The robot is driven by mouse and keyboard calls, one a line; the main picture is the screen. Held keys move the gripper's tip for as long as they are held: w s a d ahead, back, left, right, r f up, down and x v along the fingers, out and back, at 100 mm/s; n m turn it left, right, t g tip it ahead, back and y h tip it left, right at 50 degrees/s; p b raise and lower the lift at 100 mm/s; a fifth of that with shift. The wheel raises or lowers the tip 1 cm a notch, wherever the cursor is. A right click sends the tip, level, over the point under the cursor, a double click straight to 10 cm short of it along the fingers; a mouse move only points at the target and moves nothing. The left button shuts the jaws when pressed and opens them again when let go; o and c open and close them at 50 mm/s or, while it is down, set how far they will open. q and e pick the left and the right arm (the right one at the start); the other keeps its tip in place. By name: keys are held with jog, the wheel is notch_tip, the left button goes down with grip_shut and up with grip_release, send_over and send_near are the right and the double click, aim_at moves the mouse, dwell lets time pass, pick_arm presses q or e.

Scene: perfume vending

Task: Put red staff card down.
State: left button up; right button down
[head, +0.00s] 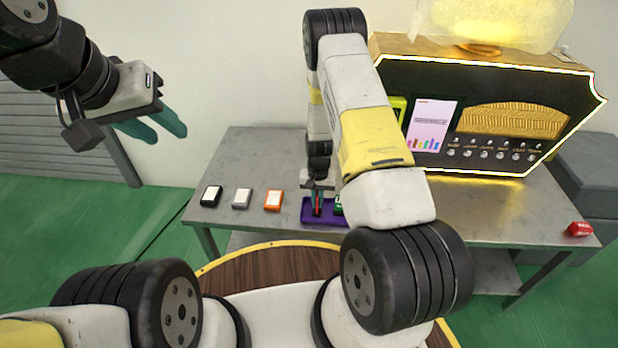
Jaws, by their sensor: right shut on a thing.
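The red staff card (318,206) shows as a small upright red sliver between the fingers of my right gripper (317,200). That gripper points down and is shut on the card, at the purple tray (327,222) on the metal table. I cannot tell whether the card touches the tray. A green item (338,206) is beside it, partly hidden by my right arm. My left gripper (168,134) is raised at the upper left, away from the table, with its teal fingers apart and empty.
A black-and-gold perfume machine (490,85) stands at the back right. A red block (579,229) lies at the table's right end.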

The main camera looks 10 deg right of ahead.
jog(key=c, duration=1.6)
grip_release()
jog(key=shift+f, duration=0.1)
jog(key=shift+o, duration=0.2)
notch_tip(320, 180, up, 12)
jog(key=shift+f, duration=0.1)
jog(key=s+a+r+n+t+y, duration=0.1)
jog(key=s+r, duration=0.2)
jog(key=r, duration=0.9)
jog(key=s+a+r+t+y, duration=0.1)
jog(key=s+r+t, duration=0.15)
jog(key=r, duration=0.95)
jog(key=s+r+n+t, duration=0.2)
jog(key=s+r, duration=1.2)
jog(key=s, duration=0.4)
jog(key=shift+s+n+t, duration=0.35)
jog(key=shift+s+n, duration=0.05)
jog(key=shift+a, duration=0.1)
